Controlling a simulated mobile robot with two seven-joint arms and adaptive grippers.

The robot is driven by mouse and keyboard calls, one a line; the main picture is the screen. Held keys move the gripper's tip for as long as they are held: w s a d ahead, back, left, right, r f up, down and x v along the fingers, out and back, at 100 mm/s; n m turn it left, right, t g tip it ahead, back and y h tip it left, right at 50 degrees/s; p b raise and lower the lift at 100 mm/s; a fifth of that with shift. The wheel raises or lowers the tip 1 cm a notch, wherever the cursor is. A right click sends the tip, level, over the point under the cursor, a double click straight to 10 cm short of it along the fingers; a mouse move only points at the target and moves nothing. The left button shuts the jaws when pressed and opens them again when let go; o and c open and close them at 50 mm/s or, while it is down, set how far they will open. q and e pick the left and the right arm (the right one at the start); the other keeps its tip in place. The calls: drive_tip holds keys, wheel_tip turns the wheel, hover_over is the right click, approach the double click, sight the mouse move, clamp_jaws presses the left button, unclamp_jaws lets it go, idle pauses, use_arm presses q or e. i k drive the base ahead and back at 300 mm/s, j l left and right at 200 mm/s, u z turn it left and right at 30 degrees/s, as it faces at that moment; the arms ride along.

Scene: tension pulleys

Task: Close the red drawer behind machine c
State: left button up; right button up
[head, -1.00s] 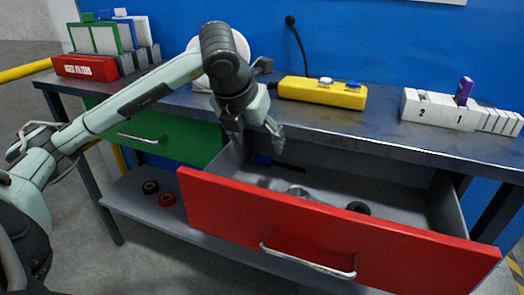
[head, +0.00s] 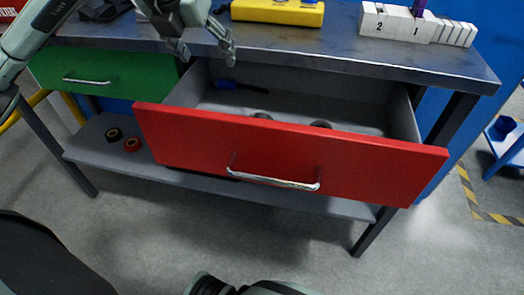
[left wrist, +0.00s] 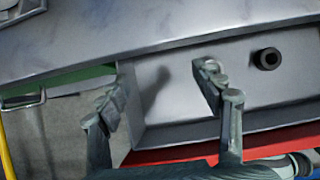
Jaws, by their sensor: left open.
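The red drawer (head: 290,150) stands pulled out below the worktop, its silver handle (head: 272,181) on the front. My left gripper (head: 208,50) is open and empty, fingers spread, above the drawer's back left part near the worktop edge. In the left wrist view, my open left gripper (left wrist: 160,92) hangs over the grey drawer interior, with a black ring (left wrist: 267,58) to its right. The red front shows at the bottom. I do not see my right gripper.
The worktop (head: 330,45) carries a yellow button box (head: 278,12) and white numbered blocks (head: 415,25). A green drawer (head: 100,75) at the left is shut. Rings lie on the lower shelf (head: 85,146). The floor before the drawer is mostly clear.

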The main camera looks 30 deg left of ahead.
sight(374, 152)
drive_tip(key=k+j, duration=0.1)
drive_tip(key=k, duration=0.4)
drive_tip(key=k+j, duration=0.15)
drive_tip(key=k, duration=0.35)
